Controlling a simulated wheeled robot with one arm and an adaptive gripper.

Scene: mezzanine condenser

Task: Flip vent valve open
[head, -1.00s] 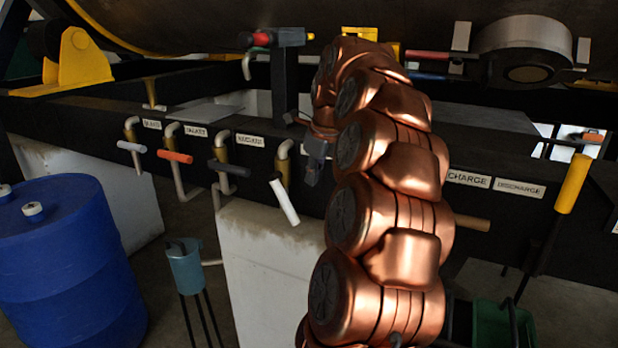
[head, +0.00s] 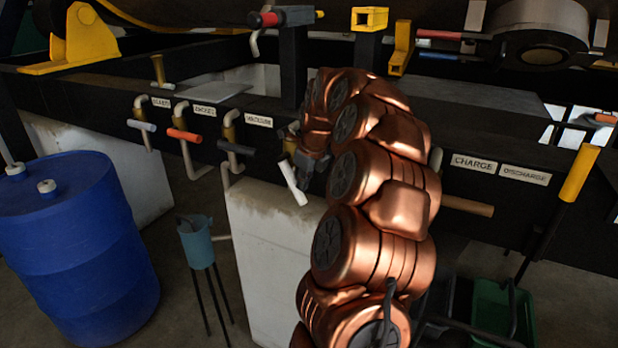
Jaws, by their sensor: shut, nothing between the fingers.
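A row of small lever valves runs along the dark beam. Their handles are grey (head: 142,125), orange (head: 184,135), black (head: 236,147) and white (head: 292,182). I cannot read which one is marked vent; the label by the white handle is hidden by my arm. The white handle slants down to the right, while the other three lie nearly level. My gripper (head: 307,178) is shut and empty, right beside the white handle on its right. I cannot tell whether it touches. My copper arm hides the beam behind it.
A blue drum (head: 75,245) stands at the left, and a small blue-grey cup on thin legs (head: 196,238) below the valves. A yellow lever (head: 580,173) sits at the right near the CHARGE (head: 473,164) and DISCHARGE (head: 525,175) labels. A green bin (head: 490,305) is low right.

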